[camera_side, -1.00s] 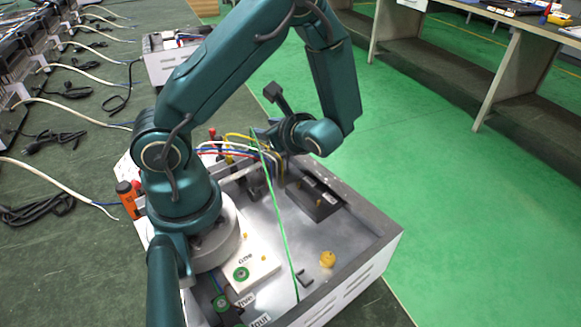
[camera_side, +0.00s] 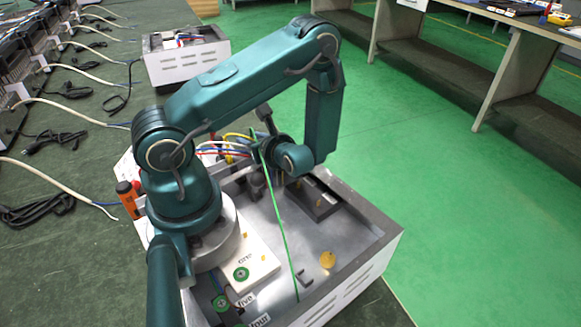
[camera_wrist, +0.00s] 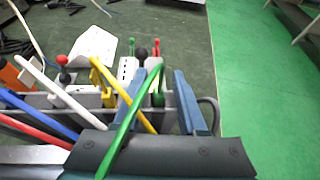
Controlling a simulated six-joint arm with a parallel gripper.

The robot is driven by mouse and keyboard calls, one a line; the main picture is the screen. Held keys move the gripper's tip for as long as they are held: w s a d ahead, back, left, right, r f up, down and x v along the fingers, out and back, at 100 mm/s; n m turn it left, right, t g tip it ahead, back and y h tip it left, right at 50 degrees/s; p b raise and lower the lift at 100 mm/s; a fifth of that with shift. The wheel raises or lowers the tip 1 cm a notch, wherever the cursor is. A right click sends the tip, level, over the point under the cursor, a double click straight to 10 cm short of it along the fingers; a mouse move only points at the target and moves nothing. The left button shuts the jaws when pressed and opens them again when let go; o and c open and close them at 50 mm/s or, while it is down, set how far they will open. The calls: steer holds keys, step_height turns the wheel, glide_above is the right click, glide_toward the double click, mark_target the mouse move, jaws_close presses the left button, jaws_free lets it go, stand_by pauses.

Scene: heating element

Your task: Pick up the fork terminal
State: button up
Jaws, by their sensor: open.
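My gripper (camera_wrist: 159,76) is open, its two blue fingers pointing away from the wrist camera toward the row of coloured wires. A green wire (camera_wrist: 128,125) runs up between the fingers and crosses in front of the left one. In the side view the same green wire (camera_side: 277,215) stretches across the metal box. A yellow wire (camera_wrist: 105,75) slants in toward the fingers from the left. White, blue and red wires lie further left. I cannot make out a fork terminal clearly; wire ends near the fingers are small or hidden. Nothing is visibly gripped.
The open metal box (camera_side: 375,240) surrounds the work with raised walls. A black block (camera_side: 313,197) and a round yellow part (camera_side: 327,260) lie inside it. An orange-handled tool (camera_side: 127,193) stands at the left. Green floor to the right is clear.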

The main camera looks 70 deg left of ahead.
jaws_close()
